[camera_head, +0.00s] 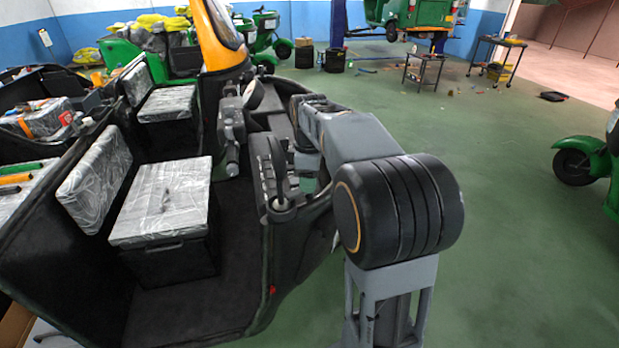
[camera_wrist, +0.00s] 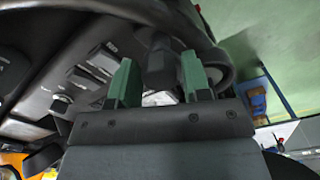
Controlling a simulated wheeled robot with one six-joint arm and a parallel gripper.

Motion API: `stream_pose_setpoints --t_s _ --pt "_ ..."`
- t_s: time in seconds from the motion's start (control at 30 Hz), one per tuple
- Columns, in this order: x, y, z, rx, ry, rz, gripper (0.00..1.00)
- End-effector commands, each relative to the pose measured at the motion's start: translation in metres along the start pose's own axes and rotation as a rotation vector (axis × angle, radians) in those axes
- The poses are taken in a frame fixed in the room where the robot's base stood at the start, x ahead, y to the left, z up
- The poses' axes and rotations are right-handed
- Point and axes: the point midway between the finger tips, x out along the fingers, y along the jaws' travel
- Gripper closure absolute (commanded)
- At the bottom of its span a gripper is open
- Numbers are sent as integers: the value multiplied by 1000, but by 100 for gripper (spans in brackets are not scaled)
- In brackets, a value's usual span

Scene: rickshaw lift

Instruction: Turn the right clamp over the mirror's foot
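My gripper (camera_wrist: 158,82) shows in the wrist view with its two green fingers apart. A dark, rounded stalk (camera_wrist: 160,62) shows between the fingers, seemingly beyond the tips; I cannot tell whether they touch it. A curved black bar (camera_wrist: 222,62) runs around the right of the stalk. I cannot tell for sure which dark part is the right clamp and which is the mirror's foot. In the head view my arm reaches to the rickshaw's front, and my gripper is not clearly seen there.
The black rickshaw body (camera_head: 110,245) with a plastic-wrapped seat (camera_head: 165,200) fills the left. A panel with switches (camera_wrist: 95,62) lies left of my gripper in the wrist view. Green floor (camera_head: 520,240) is open to the right, with a green vehicle (camera_head: 590,155) at the edge.

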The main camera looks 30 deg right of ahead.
Motion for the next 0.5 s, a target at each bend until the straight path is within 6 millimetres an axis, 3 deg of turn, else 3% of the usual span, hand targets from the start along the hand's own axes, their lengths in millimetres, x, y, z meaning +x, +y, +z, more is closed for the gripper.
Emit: stream_pose_setpoints --t_s 0.17,0.5 --pt "0 0 0 -1 0 0 41" --pt "-8 1 0 -1 1 3 41"
